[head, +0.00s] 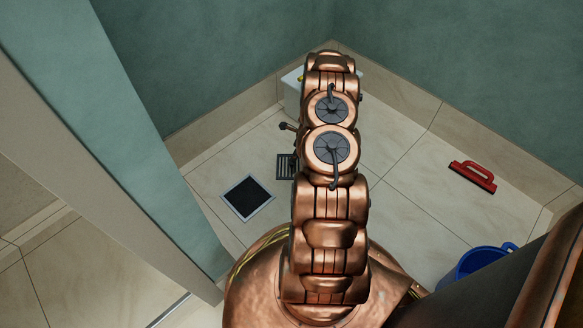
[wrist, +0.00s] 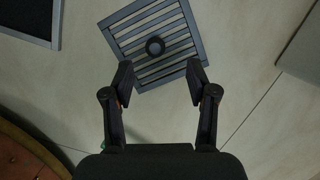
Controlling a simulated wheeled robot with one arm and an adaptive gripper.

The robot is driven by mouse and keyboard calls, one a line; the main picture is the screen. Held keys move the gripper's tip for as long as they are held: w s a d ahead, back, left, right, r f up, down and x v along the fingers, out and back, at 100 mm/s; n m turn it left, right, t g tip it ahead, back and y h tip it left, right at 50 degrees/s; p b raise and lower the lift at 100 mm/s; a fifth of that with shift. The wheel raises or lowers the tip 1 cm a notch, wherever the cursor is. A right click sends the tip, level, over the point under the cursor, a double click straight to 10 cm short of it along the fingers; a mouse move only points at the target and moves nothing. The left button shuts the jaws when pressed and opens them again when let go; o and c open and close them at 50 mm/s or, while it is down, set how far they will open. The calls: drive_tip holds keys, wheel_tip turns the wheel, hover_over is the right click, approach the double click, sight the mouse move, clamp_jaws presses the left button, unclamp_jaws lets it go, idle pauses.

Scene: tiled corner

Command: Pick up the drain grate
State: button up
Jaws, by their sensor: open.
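The drain grate is a grey slatted square with a dark round knob at its middle. In the wrist view the drain grate (wrist: 140,35) lies on the floor tiles at the top centre, turned at an angle. In the head view the grate (head: 285,166) shows left of my arm, partly hidden by it. My gripper (wrist: 158,80) is open and empty, its two fingertips on either side of the grate's near part in the picture. I cannot tell the height between fingertips and grate. In the head view the fingers are mostly hidden behind my arm.
A dark square drain opening with a light frame (head: 247,198) lies left of the grate. A pale box (head: 292,94) stands behind my arm near the back corner. A red float (head: 473,176) lies to the right. A blue bucket (head: 480,262) stands at lower right. A wall edge (head: 130,170) rises at left.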

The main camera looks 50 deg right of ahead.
sight(292, 164)
drive_tip(key=shift+a+b+x, duration=0.15)
drive_tip(key=shift+b+x, duration=0.85)
drive_tip(key=shift+x, duration=0.75)
drive_tip(key=shift+a+b+x, duration=0.2)
drive_tip(key=shift+b+x, duration=0.75)
drive_tip(key=shift+x, duration=0.85)
drive_tip(key=shift+r, duration=0.1)
drive_tip(key=shift+c, duration=0.4)
drive_tip(key=shift+s, duration=0.1)
clamp_jaws()
